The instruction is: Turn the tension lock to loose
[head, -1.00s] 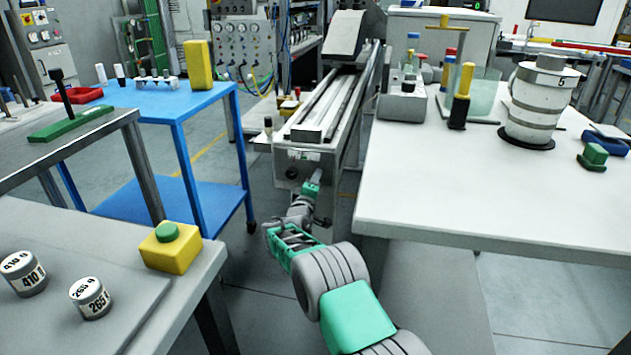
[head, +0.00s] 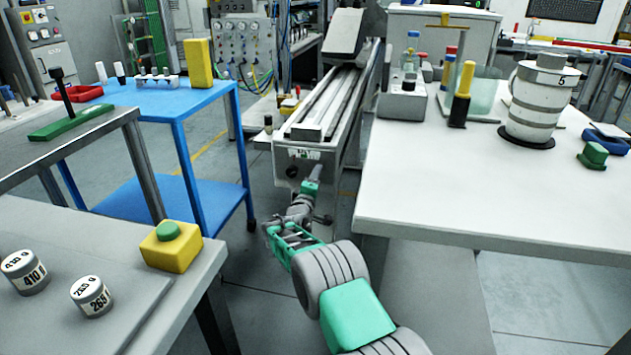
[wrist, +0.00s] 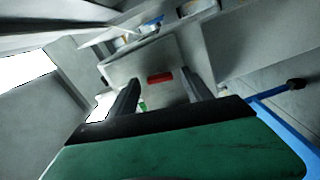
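The label magazine (head: 322,105) is a long pale channel running away from me, with an upright front face (head: 288,157). A small dark round knob (head: 292,172) sits on that face, left of my gripper. I cannot tell for sure whether this knob is the tension lock, nor its setting. My gripper (head: 317,171) is close in front of the face's right part. In the wrist view, my gripper (wrist: 160,79) has its two dark fingers apart with nothing clearly held between them. A red rectangular patch (wrist: 160,77) shows on a grey surface beyond the fingertips. A small green bit (wrist: 142,105) shows below it.
A white table (head: 480,185) stands close on the right, a blue cart (head: 178,100) on the left. A grey bench (head: 120,270) at the front left bears a yellow box with a green button (head: 170,250). Open floor lies between them.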

